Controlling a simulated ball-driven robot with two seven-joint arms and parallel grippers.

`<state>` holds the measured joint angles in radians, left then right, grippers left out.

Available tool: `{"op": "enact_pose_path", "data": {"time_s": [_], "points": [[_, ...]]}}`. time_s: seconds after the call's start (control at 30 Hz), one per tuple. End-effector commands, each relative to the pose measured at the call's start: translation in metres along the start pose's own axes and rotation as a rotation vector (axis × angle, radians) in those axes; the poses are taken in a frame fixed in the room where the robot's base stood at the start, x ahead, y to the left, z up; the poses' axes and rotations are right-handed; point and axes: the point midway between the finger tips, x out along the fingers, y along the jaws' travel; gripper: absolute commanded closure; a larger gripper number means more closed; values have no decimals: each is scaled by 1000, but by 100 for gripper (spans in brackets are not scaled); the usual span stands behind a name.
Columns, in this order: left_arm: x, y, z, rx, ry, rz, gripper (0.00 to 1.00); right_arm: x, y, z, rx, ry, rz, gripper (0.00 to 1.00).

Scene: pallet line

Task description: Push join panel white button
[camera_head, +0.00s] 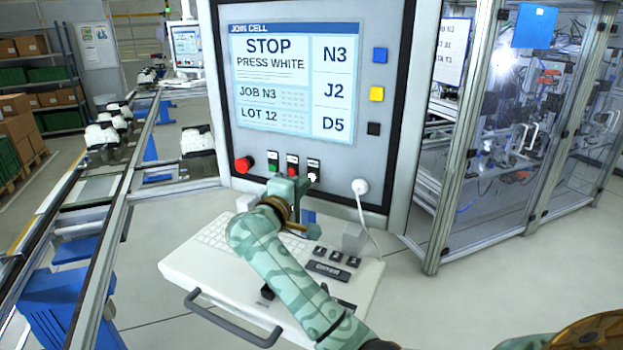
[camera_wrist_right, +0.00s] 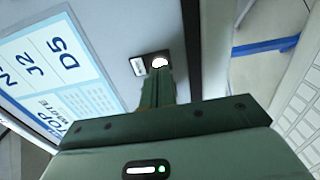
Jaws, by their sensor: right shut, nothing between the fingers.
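The join panel (camera_head: 228,130) stands upright ahead, with a screen (camera_head: 270,140) reading "STOP PRESS WHITE". The white button (camera_head: 313,177) is the rightmost of the small buttons under the screen. In the wrist view the white button (camera_wrist_right: 159,62) sits on a dark plate beside a small label. My right gripper (camera_head: 304,184) is shut and empty, its tips right at the white button. In the wrist view the shut fingers (camera_wrist_right: 160,75) point at the button and cover its near edge. I cannot tell whether they touch it. My left gripper is not in view.
A red knob (camera_head: 243,164), a green button (camera_head: 274,161) and a red button (camera_head: 292,165) are left of the white one. A keyboard shelf (camera_head: 190,262) juts out below. A white cable plug (camera_head: 360,186) is at the right. A conveyor (camera_head: 110,215) runs along the left.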

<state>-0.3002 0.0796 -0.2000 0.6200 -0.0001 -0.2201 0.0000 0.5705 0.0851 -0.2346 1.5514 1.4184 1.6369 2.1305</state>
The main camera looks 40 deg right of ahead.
Motion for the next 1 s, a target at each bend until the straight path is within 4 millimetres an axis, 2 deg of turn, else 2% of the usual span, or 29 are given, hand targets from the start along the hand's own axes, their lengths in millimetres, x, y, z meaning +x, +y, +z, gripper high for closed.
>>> {"op": "enact_pose_path", "data": {"time_s": [1.0], "points": [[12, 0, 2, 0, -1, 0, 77, 13, -1, 0, 0, -1, 0, 100]]}}
